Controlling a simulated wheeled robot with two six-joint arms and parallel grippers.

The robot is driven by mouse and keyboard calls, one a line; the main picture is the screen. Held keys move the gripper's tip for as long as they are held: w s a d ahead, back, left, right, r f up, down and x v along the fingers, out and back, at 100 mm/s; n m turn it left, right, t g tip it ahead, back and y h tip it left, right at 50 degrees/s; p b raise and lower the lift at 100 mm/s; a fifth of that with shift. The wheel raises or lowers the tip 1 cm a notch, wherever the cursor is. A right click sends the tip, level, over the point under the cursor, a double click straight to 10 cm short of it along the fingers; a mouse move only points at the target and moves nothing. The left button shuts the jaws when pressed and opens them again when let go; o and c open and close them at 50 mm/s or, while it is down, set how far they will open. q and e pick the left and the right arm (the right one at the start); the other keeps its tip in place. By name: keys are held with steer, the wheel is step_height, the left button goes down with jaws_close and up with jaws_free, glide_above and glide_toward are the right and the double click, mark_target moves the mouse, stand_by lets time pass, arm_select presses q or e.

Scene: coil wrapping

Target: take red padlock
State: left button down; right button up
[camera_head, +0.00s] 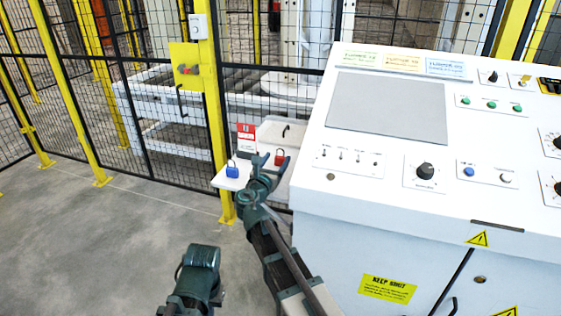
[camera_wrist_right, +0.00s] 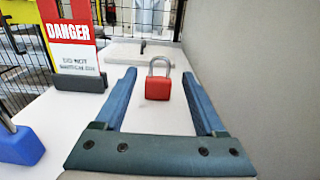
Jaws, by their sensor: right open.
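The red padlock (camera_head: 279,157) stands upright on a small white shelf (camera_head: 226,183) beside the console. In the right wrist view the padlock (camera_wrist_right: 158,91) has a grey shackle on top and stands between the fingertips, with a gap on each side. My right gripper (camera_head: 271,163) is open and reaches over the shelf; it also shows in the right wrist view (camera_wrist_right: 158,76). My left gripper's fingers are not in view.
A blue padlock (camera_head: 232,171) stands to the left on the shelf. A red and white danger tag (camera_wrist_right: 73,44) stands behind it. The white console (camera_head: 420,208) rises close on the right. A mesh fence with a yellow post (camera_head: 214,120) stands behind.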

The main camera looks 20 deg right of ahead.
steer(key=shift+x, duration=3.8)
steer(key=shift+s, duration=0.1)
jaws_close()
